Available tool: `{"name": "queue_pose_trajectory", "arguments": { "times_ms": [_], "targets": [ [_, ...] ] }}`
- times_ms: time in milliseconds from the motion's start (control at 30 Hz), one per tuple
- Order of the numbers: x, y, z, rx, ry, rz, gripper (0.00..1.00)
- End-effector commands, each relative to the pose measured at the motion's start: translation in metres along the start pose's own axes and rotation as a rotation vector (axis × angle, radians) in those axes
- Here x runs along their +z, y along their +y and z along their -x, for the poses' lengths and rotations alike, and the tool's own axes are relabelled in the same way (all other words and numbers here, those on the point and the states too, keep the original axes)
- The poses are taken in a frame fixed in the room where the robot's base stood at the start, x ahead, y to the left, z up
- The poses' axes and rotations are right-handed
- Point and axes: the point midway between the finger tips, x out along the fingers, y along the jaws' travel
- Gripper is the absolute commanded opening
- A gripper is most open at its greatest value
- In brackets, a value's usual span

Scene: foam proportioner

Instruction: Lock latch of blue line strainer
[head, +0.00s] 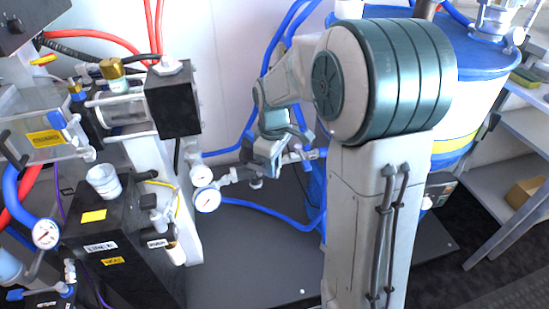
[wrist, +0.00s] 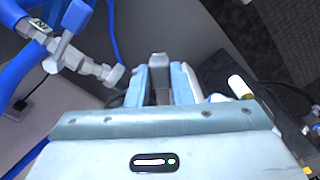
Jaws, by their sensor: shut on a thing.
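My gripper (wrist: 160,80) has its two pale fingers closed around a small grey upright tab (wrist: 158,72), which looks like the strainer latch. In the head view my gripper (head: 266,160) points down at the metal fittings of the blue line (head: 232,176), behind my arm. The gripper hides most of the strainer there. Whether the latch is locked cannot be told. In the wrist view a metal fitting (wrist: 72,62) with a blue handle (wrist: 75,16) lies left of the fingers.
Blue hoses (head: 262,213) run across the dark base plate. Pressure gauges (head: 206,199) stand left of the gripper, and a black block (head: 115,245) carries labels and a white cup (head: 103,182). A blue and white drum (head: 470,100) stands behind my arm at right.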

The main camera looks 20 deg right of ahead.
Motion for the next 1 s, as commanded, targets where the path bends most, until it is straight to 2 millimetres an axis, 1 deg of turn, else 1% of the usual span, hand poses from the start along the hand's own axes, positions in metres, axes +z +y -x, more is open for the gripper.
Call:
{"name": "queue_pose_trajectory", "arguments": {
  "times_ms": [33, 600, 800, 1000],
  "targets": [
    [0.000, -0.003, 0.002, -0.002, -0.002, -0.041, 0.00],
    [-0.007, -0.024, 0.002, -0.001, -0.001, -0.567, 0.00],
    [-0.011, -0.029, 0.001, -0.001, -0.001, -0.707, 0.00],
    [-0.013, -0.031, 0.001, -0.001, -0.002, -0.800, 0.00]
  ]
}}
